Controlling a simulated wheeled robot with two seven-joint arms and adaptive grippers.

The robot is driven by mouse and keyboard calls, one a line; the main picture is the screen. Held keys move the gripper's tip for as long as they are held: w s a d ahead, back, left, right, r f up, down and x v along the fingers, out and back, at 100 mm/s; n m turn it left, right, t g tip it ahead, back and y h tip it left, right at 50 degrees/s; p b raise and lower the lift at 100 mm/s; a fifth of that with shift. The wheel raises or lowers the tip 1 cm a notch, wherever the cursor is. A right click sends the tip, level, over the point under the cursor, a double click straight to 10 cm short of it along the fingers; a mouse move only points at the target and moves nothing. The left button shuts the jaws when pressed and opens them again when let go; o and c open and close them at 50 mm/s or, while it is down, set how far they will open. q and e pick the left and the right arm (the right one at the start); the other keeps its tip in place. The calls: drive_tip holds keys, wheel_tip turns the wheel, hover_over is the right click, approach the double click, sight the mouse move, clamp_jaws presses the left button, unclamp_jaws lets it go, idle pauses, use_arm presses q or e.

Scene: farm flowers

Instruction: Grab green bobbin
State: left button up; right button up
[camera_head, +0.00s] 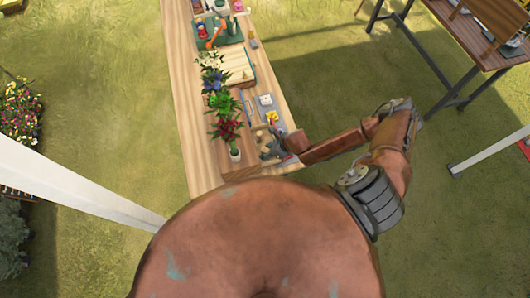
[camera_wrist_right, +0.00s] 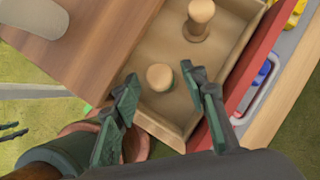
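A wooden bobbin with a sliver of green below its round top (camera_wrist_right: 159,76) stands in a shallow wooden drawer or tray (camera_wrist_right: 160,40) in the right wrist view. A second, plain-looking wooden bobbin (camera_wrist_right: 200,16) stands farther up in the same tray. My right gripper (camera_wrist_right: 165,82) is open, with its two dark green fingers on either side of the nearer bobbin in the picture. I cannot tell whether they touch it. In the head view my right gripper (camera_head: 270,144) is at the table's near end; the bobbins are too small to make out there. My left gripper is not in view.
A red panel (camera_wrist_right: 262,55) runs along the tray's right side, with blue and yellow items beyond. The long wooden table (camera_head: 186,100) holds several potted flowers, including red ones (camera_head: 227,129) close to my right gripper. Another table (camera_head: 455,35) stands at upper right. Grass surrounds both.

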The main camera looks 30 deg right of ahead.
drive_tip(key=shift+x, duration=1)
drive_tip(key=c, duration=1)
